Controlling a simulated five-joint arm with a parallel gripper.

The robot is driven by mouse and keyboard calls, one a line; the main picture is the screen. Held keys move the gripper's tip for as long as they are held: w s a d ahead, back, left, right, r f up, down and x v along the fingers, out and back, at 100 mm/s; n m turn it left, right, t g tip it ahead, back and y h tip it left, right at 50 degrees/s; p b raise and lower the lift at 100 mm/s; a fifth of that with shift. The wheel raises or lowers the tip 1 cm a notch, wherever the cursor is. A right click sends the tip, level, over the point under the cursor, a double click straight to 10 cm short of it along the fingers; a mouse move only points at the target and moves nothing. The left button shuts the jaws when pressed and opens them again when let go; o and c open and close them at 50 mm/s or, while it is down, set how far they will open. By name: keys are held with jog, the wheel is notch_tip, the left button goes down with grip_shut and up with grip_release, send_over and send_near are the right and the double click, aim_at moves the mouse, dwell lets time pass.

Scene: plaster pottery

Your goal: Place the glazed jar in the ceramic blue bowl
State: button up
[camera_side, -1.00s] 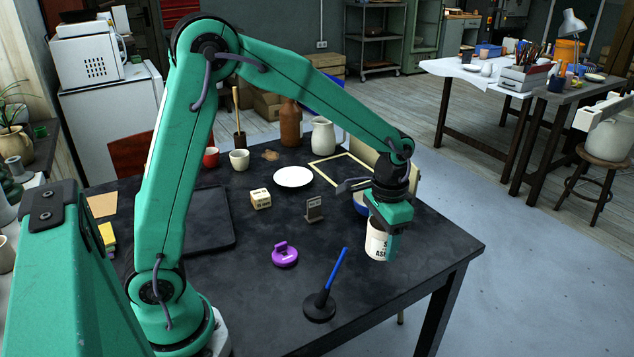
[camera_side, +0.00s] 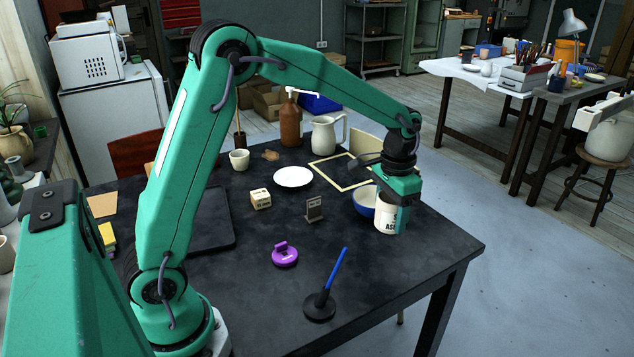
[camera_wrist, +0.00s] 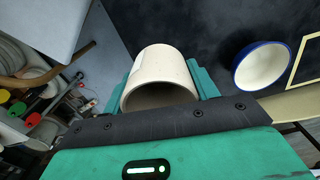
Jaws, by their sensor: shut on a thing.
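The glazed jar (camera_side: 386,217) is a white cylinder with dark lettering, held upright at the right end of the black table. My gripper (camera_side: 400,208) is shut on it. In the wrist view the jar (camera_wrist: 163,75) sits between the two green fingers, its open mouth facing the camera. The ceramic blue bowl (camera_side: 363,202) is blue outside and pale inside. It stands just left of and behind the jar in the side view, which hides part of it. In the wrist view the bowl (camera_wrist: 262,67) is empty and apart from the jar, to its right.
A small dark card stand (camera_side: 314,209) is left of the bowl. A purple tool (camera_side: 285,256) and a black base with a blue handle (camera_side: 320,306) lie nearer. A white plate (camera_side: 293,178), a tan frame (camera_side: 340,172) and a pitcher (camera_side: 323,136) are farther back.

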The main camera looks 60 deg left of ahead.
jog(key=w+a+r+n, duration=0.1)
jog(key=w+a+r, duration=0.3)
jog(key=w+a, duration=0.3)
jog(key=w+a+f, duration=0.2)
jog(key=a+f, duration=0.4)
jog(key=a, duration=0.6)
jog(key=shift+f, duration=0.35)
jog(key=shift+a+f, duration=0.1)
jog(key=shift+f, duration=1.9)
jog(key=shift+f, duration=0.45)
jog(key=o, duration=1.1)
jog(key=shift+c, duration=0.2)
